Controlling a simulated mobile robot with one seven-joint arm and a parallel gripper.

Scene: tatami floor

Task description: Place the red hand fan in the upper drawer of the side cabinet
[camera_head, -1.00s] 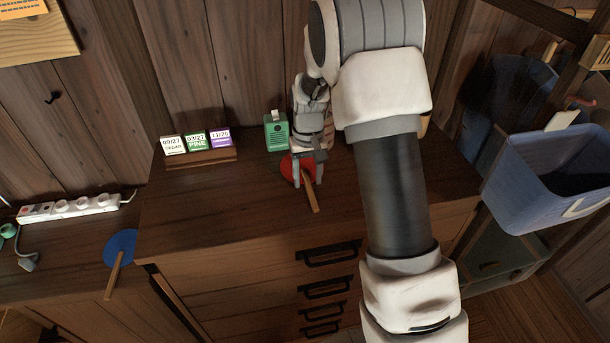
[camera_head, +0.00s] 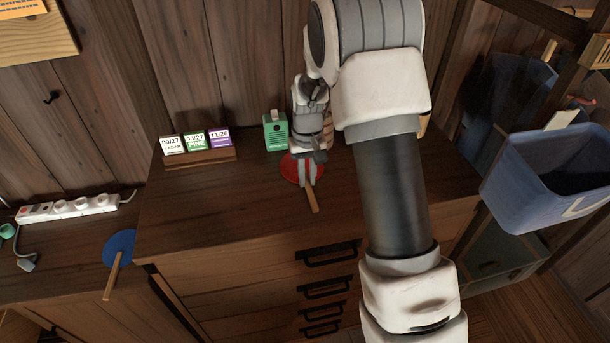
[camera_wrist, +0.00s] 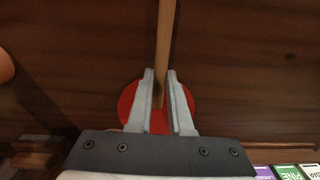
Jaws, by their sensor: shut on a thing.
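The red hand fan (camera_head: 290,168) lies on the wooden cabinet top, its wooden handle pointing toward the front edge. My gripper (camera_head: 308,184) reaches down over it, with its fingers shut around the base of the handle. In the wrist view the fan's red disc (camera_wrist: 129,106) shows on both sides of the gripper fingers (camera_wrist: 160,75), and the handle runs up between them. The cabinet front (camera_head: 220,285) has several drawers with black handles; the upper drawer (camera_head: 275,258) is shut. My arm hides part of the cabinet's right side.
A blue fan (camera_head: 118,243) and a power strip (camera_head: 70,208) lie at left. A blue bin (camera_head: 530,175) is at right, above a grey-green drawer unit (camera_head: 500,255).

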